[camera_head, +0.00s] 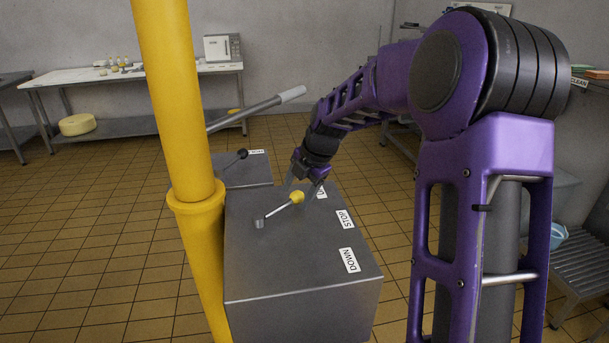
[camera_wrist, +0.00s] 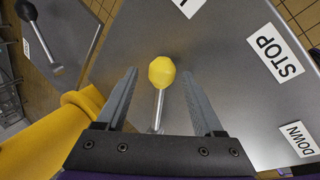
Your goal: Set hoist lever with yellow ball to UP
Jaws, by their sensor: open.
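The hoist lever is a grey rod with a yellow ball (camera_head: 297,197) on its end, on top of a grey metal box (camera_head: 300,285). It points toward the UP label (camera_head: 321,192), which my gripper partly hides, and away from STOP (camera_head: 345,218) and DOWN (camera_head: 349,260). My gripper (camera_head: 299,184) is open above the lever. In the wrist view the yellow ball (camera_wrist: 161,72) shows between the two finger lines, near the tips, with a gap on each side. The rod's lower end is partly hidden by the gripper's body.
A yellow post (camera_head: 180,120) stands close on the left of the box. A second box with a black-ball lever (camera_head: 242,154) stands behind, with a long grey-handled bar (camera_head: 255,108) above it. A table (camera_head: 75,76) stands at the back wall. Tiled floor lies open between.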

